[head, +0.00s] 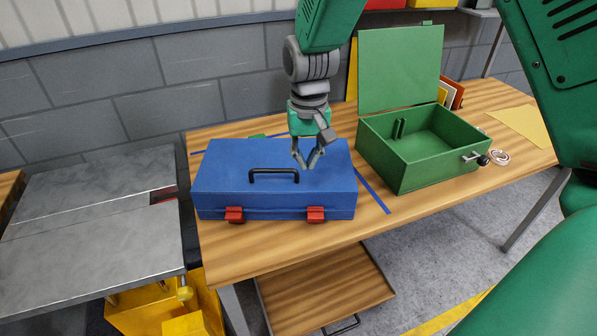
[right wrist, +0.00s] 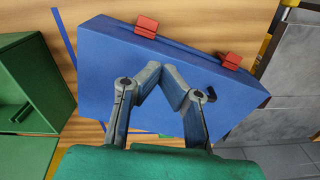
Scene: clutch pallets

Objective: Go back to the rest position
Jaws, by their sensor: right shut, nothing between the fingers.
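My right gripper (head: 308,160) hangs over the right part of a closed blue toolbox (head: 225,170). Its fingers are shut with nothing between them. The blue toolbox has a black handle (head: 274,174) on its lid and red latches (head: 315,214) at its front edge. In the right wrist view, the shut fingertips (right wrist: 162,75) show in front of the blue lid (right wrist: 205,110). I cannot tell whether they touch it. My left gripper is not in view.
A green box (head: 424,145) with its lid raised stands to the right on the wooden table (head: 290,248). A tape roll (head: 499,157) and yellow sheet (head: 521,124) lie beyond it. A grey metal machine table (head: 90,230) is at the left. A brick wall stands behind.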

